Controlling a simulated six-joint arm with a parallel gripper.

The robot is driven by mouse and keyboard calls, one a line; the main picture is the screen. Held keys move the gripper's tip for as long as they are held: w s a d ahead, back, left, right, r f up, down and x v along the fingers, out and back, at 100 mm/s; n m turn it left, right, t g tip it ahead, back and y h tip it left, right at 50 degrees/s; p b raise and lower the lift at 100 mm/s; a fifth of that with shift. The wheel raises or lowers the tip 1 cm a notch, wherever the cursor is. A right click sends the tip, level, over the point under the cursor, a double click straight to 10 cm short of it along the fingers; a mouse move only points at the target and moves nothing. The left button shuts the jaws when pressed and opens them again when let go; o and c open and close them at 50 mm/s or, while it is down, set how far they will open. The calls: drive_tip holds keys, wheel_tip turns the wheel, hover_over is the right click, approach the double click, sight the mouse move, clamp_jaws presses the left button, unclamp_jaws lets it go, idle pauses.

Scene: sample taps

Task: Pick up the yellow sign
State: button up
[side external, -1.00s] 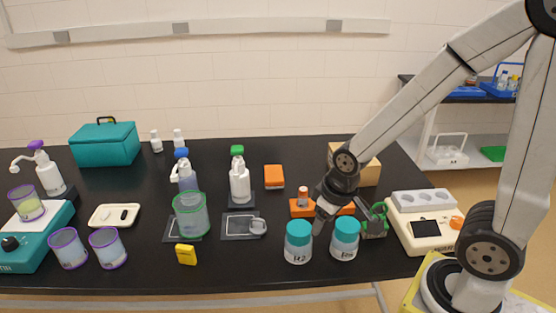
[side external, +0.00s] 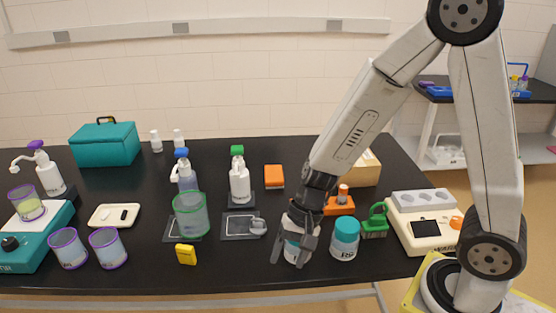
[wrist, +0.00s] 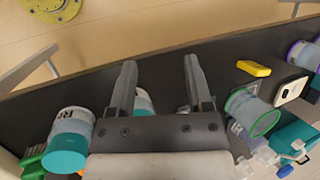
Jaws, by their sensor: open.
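The yellow sign (side external: 186,254) is a small yellow block on the black bench near its front edge, left of my gripper in the side view. In the wrist view the yellow sign (wrist: 254,68) lies to the right, beyond the right finger. My gripper (side external: 290,256) is open, fingers pointing down, in front of a white jar with a teal lid (side external: 292,250), which it partly hides. In the wrist view my gripper (wrist: 160,85) has its fingers apart with bare bench between the tips, and one jar (wrist: 143,101) shows partly behind the left finger.
A second teal-lidded jar (side external: 344,240) stands just right of my gripper. A green-rimmed beaker (side external: 191,216) stands behind the sign, and purple-rimmed cups (side external: 108,247) stand to its left. The bench between the sign and my gripper is clear near the front edge.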

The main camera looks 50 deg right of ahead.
sight(193, 251)
drive_tip(key=w+a+f+m+t+y, duration=0.1)
drive_tip(key=w+a+m+t, duration=0.1)
drive_tip(key=w+m, duration=0.2)
drive_tip(key=w+a+f+m+t+y, duration=0.1)
drive_tip(key=w+a+m+t+y, duration=0.1)
drive_tip(key=w+m, duration=0.3)
drive_tip(key=w+a+f+m+t+y, duration=0.1)
drive_tip(key=w+a+f+m+t, duration=0.1)
drive_tip(key=m, duration=0.4)
drive_tip(key=shift+w+a+t+y, duration=0.3)
drive_tip(key=shift+w+a+t, duration=0.3)
drive_tip(key=shift+w+a, duration=0.65)
drive_tip(key=w+m+t, duration=0.1)
drive_tip(key=w+d+f+m+t+h, duration=0.1)
drive_tip(key=m, duration=0.1)
drive_tip(key=w+d+f+m+t+h, duration=0.1)
drive_tip(key=w, duration=0.1)
drive_tip(key=shift+f+m, duration=0.15)
drive_tip(key=shift+m, duration=0.15)
drive_tip(key=shift+w+d+f+m+t+h, duration=0.3)
drive_tip(key=shift+w+d+m+t+h, duration=0.15)
drive_tip(key=shift+m, duration=0.25)
drive_tip(key=shift+w+a, duration=0.1)
drive_tip(key=shift+x, duration=1.25)
drive_tip(key=shift+a+x, duration=0.25)
drive_tip(key=shift+x, duration=2.35)
